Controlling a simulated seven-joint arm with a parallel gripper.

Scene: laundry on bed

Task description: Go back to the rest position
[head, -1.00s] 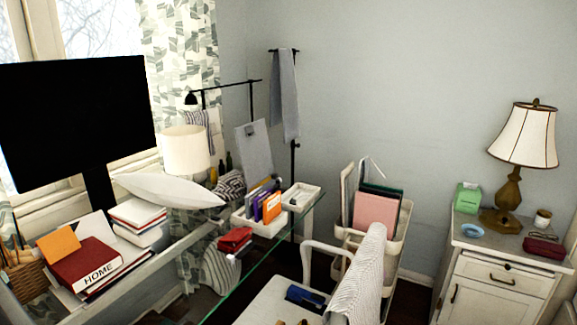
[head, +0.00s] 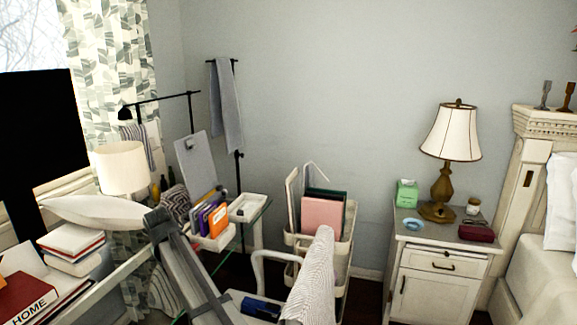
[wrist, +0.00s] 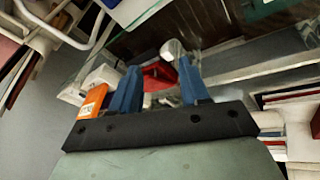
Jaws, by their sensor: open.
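My gripper (wrist: 158,75) shows in the wrist view with its two blue fingers spread apart. Nothing is held between them. A red item (wrist: 160,80) appears in the gap between the fingers, beyond the tips and apart from them as far as I can tell. In the head view my grey arm rises from the bottom edge, left of centre, in front of the glass desk. I cannot make out the fingers there.
A white chair (head: 308,285) stands just right of my arm, with a cart (head: 342,245) behind it. A nightstand (head: 440,285) with a lamp (head: 450,140) is at right, beside a bed (head: 545,270). At left are a monitor (head: 40,135), books and a desk organizer (head: 215,238).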

